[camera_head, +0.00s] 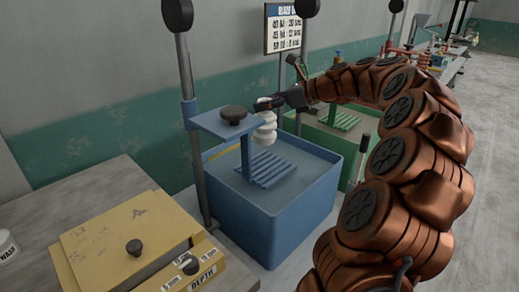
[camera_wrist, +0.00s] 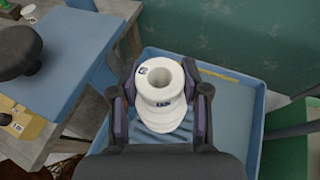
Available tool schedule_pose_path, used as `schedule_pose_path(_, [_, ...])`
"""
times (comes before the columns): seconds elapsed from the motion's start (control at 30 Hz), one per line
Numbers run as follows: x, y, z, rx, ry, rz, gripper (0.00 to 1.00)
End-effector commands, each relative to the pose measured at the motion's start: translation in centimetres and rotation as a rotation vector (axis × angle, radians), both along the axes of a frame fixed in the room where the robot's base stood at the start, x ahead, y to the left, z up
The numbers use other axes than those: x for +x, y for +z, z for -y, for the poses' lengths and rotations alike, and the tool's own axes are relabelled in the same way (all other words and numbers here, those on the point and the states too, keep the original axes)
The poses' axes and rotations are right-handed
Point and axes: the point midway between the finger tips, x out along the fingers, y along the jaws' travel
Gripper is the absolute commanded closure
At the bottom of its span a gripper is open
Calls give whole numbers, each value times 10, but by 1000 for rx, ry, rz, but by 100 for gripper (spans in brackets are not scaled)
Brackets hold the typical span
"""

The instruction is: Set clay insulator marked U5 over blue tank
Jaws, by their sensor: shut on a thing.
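A white ribbed clay insulator (camera_head: 265,122) is held by my gripper (camera_head: 272,104) above the blue tank (camera_head: 315,215). In the wrist view the insulator (camera_wrist: 160,88) sits between the two dark fingers of my gripper (camera_wrist: 160,110), with its open top hole facing the camera. Inside the tank a blue slatted rack (camera_head: 268,169) hangs from a post beside the insulator. The insulator appears clear of the rack.
A blue bracket plate with a black knob (camera_head: 233,114) stands close left of the insulator. A yellow box marked DEPTH (camera_head: 130,245) sits on the table at left. A green tank (camera_head: 335,130) stands behind the blue one.

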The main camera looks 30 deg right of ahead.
Motion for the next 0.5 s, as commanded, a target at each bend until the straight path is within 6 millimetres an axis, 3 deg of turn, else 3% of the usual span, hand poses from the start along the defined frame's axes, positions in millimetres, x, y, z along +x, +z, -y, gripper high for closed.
schedule_pose_path(0.23, [-1, -38, 1, 4, -4, -1, 100])
schedule_pose_path(0.5, [-1, -54, 3, 2, -6, 1, 100])
